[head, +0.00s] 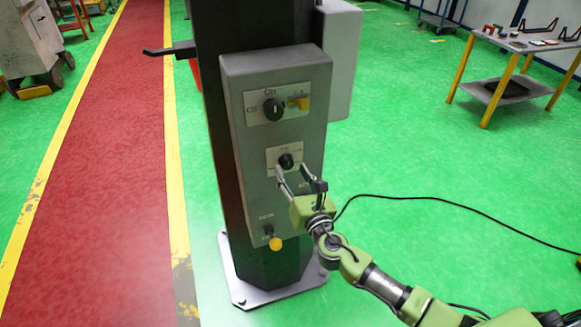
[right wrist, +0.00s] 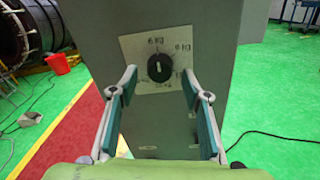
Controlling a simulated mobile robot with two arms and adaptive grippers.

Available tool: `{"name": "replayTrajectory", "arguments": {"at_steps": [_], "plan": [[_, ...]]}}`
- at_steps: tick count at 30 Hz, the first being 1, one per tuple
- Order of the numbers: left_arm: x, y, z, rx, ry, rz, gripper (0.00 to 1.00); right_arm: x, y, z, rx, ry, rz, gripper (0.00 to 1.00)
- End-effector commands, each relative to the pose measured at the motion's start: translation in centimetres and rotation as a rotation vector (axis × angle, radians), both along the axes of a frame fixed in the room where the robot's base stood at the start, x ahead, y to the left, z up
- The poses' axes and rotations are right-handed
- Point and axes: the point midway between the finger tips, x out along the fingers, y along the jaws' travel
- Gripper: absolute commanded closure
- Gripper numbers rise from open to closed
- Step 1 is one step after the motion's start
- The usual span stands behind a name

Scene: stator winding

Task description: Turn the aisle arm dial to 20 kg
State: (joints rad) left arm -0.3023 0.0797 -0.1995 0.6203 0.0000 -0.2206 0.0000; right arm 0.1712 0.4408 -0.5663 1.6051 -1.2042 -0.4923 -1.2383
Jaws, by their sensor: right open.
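The arm dial (head: 287,161) is a round black knob on a pale plate, midway up the grey control box (head: 235,130). In the right wrist view the dial (right wrist: 159,68) shows a pale pointer line standing nearly upright. Kilogram labels ring it, but they are too small to read surely. My right gripper (head: 292,173) is open in front of and just below the dial. In the right wrist view its two fingers (right wrist: 159,80) stand apart on either side of the dial, with clear space between them and the knob. My left gripper is not in view.
A lever with a yellow ball (head: 276,243) is low on the box. The dark column (head: 270,268) stands on a bolted plate. A work table (head: 520,45) is far right.

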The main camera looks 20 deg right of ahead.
Motion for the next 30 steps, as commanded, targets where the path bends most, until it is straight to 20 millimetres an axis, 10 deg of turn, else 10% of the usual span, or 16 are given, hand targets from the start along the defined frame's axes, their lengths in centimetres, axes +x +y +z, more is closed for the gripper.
{"name": "replayTrajectory", "arguments": {"at_steps": [15, 20, 30], "plan": [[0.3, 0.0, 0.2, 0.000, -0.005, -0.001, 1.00, 1.9, 0.1, -0.1, 0.001, 0.001, 0.000, 0.56], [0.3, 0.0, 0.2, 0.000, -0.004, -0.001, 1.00, 1.8, 0.1, -0.1, 0.001, 0.001, 0.000, 0.95], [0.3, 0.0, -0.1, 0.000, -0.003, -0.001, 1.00, 1.8, 0.1, -0.2, 0.028, 0.003, -0.001, 0.95]]}}
